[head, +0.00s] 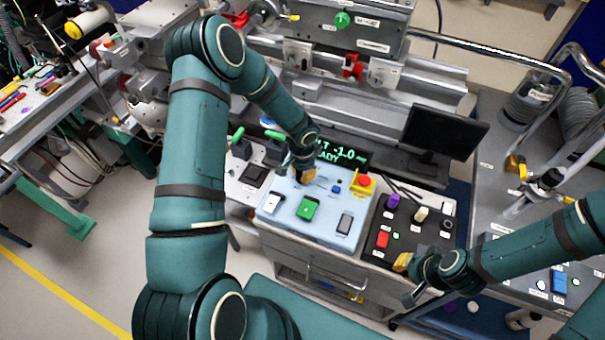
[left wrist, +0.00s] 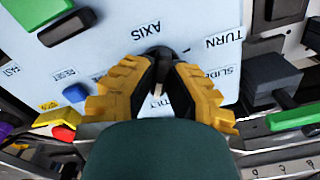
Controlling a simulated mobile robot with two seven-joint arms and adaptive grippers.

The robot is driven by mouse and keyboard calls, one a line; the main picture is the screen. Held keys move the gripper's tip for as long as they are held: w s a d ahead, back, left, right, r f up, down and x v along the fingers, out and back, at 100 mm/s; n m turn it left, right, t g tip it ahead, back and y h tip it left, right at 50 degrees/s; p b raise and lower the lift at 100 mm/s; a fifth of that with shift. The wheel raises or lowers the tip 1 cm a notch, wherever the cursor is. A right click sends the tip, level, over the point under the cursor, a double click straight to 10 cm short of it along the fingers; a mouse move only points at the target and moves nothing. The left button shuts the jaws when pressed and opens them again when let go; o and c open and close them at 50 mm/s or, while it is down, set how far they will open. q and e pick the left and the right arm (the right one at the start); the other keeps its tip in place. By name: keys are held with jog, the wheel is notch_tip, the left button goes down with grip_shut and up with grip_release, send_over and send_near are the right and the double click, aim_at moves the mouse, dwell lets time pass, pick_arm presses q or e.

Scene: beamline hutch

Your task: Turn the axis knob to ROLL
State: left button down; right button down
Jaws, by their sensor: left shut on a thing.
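The axis knob (left wrist: 158,52) is dark and sits on the light blue control panel (head: 335,230), beside the printed word AXIS in the left wrist view. My left gripper (head: 304,174) is shut on it, with a yellow finger on each side (left wrist: 160,75). A pale strip shows between the fingers, towards a partly hidden label. I cannot read the knob's setting for certain. The green-lettered display (head: 341,156) behind the panel is partly covered by my arm; "LT -1.0" and "ADY" are readable. My right gripper (head: 407,280) appears open and empty, by the dark button box's front edge.
A red button on a yellow base (head: 363,182), a green switch (head: 308,208) and a blue button (head: 337,189) share the panel. The dark box (head: 408,232) with purple, white and red controls stands to the right. A monitor (head: 441,133) stands behind.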

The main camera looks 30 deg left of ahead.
pick_arm(q)
jog(key=m, duration=0.3)
jog(key=shift+s+f+b, duration=0.1)
jog(key=shift+f+b, duration=0.05)
jog(key=shift+b, duration=0.2)
jog(key=shift+m, duration=1.5)
jog(key=c, duration=1)
grip_release()
jog(key=shift+r, duration=0.7)
notch_tip(320, 180, up, 11)
jog(key=shift+f, duration=0.1)
